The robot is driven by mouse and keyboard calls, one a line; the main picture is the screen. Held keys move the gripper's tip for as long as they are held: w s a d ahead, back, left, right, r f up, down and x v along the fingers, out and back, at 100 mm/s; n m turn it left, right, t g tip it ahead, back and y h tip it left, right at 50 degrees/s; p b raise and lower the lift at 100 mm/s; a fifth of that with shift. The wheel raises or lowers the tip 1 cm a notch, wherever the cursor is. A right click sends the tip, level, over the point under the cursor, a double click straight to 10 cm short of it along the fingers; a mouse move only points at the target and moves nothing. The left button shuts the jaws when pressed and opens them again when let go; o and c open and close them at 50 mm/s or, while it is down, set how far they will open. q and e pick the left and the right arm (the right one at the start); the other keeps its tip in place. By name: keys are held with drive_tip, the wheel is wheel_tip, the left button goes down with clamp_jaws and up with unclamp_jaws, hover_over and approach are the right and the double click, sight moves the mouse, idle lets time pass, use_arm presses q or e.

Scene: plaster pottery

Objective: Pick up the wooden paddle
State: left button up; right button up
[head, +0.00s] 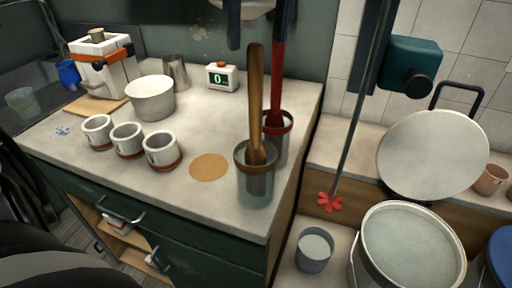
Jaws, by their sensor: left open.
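The wooden paddle (256,105) stands almost upright in a grey cup with a brown rim (256,190), near the right edge of the counter. Its narrow shaft points up and its lower end is inside the cup. My left gripper (261,46) is at the top middle, with two dark fingers pointing down, spread apart. The paddle's top shows between the fingers in the picture; I see no grip on it, and how far apart they are in depth is unclear. My right gripper is not in view.
A red-handled tool (276,85) stands in a second cup (277,145) close behind the paddle. Three white mugs (127,139), a white bowl (150,98) and a timer (222,77) stand on the counter. A mixer (410,66) and bucket (410,250) are right.

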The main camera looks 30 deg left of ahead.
use_arm(q)
wheel_tip(320, 180, down, 7)
drive_tip(key=w+a, duration=0.1)
drive_tip(key=shift+p, duration=0.4)
drive_tip(key=shift+w+a+r, duration=0.1)
drive_tip(key=shift+r, duration=0.05)
clamp_jaws()
